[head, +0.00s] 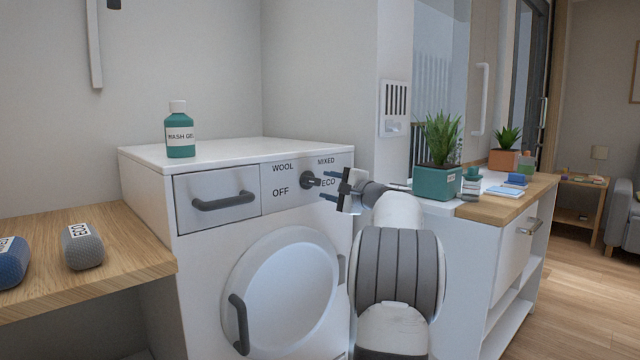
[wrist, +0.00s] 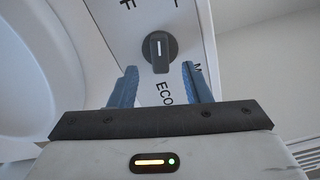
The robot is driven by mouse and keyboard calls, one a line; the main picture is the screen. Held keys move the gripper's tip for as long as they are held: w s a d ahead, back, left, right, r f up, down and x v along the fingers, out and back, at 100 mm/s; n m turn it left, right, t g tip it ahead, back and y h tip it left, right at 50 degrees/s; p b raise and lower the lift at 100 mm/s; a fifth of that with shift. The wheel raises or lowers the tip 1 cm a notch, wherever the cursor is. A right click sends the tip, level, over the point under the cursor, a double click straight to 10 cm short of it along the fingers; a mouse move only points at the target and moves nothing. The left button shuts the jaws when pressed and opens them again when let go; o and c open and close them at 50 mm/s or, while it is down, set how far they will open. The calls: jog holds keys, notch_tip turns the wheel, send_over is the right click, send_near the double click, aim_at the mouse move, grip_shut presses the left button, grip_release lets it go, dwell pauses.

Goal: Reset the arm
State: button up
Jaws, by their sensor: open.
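My gripper (head: 331,185) is open in front of the washing machine's control panel, close to the dark round knob (head: 308,179). In the wrist view, my gripper (wrist: 155,88) shows two blue fingers apart, with the knob (wrist: 159,50) just beyond their tips and between them. The fingers appear clear of the knob. The knob has a white pointer line and sits among the labels OFF, WOOL, MIXED and ECO. In the head view, the knob is partly hidden by my gripper.
The washing machine (head: 150,210) has a drawer handle (head: 223,201) and a round door (head: 285,280). A wash gel bottle (head: 180,135) stands on top. A plant pot (head: 436,182) stands on the right counter.

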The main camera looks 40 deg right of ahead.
jog(key=shift+s+d, duration=0.1)
jog(key=shift+s, duration=1.05)
jog(key=a+r+n+g+y+p, duration=0.1)
jog(key=a+r+n+g+p, duration=0.15)
jog(key=a+p, duration=0.45)
jog(key=a+r+n+g+y+p, duration=0.1)
jog(key=a+n+g+y+p, duration=0.15)
jog(key=a, duration=0.95)
jog(key=s+a+n+g+p, duration=0.5)
jog(key=a+p, duration=0.3)
jog(key=a, duration=0.6)
jog(key=s+a+r+n+g+h+p, duration=0.1)
jog(key=s+a+n+g+h+p, duration=0.1)
jog(key=s+a+n+p, duration=0.3)
jog(key=s+a+r+n+g+h+p, duration=0.1)
jog(key=s+a+n+g+h+p, duration=0.2)
jog(key=s+p, duration=0.8)
jog(key=s+a+n, duration=0.1)
jog(key=s+a, duration=0.1)
jog(key=s, duration=0.6)
jog(key=shift+s+a+r+n, duration=0.15)
jog(key=shift+s+r+n, duration=0.05)
jog(key=shift+s+n, duration=0.2)
